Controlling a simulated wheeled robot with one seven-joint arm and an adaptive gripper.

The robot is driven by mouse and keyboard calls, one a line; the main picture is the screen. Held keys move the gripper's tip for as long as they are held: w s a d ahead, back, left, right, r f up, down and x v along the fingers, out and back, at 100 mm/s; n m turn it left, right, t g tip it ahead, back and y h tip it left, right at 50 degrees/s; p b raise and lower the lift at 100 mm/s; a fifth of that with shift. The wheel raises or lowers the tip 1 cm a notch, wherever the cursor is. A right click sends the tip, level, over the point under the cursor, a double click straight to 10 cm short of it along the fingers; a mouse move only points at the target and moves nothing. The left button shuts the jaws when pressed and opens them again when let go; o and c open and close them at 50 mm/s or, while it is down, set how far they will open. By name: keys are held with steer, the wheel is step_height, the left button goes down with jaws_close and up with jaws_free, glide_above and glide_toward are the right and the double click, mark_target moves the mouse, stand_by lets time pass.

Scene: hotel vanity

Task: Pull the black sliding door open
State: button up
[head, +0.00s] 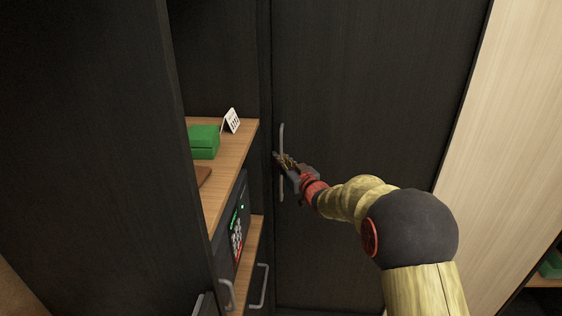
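The black sliding door (370,100) is a tall dark panel at the centre right. A grey vertical bar handle (281,133) stands on it near its left edge. My gripper (279,158) is at the middle of this handle, reaching in from the right. Its fingers are small and dark here, and I cannot tell whether they are open or shut around the bar. My gripper covers the middle part of the handle. To the left of the door, an open shelf section of the cabinet shows.
A wooden shelf (232,152) at left holds a green box (204,142) and a small white card (232,121). Below is a black safe with a keypad (237,236). More grey handles (259,287) stick out lower down. A tall dark panel (90,130) stands at far left.

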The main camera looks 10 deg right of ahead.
jaws_close()
stand_by(0.8)
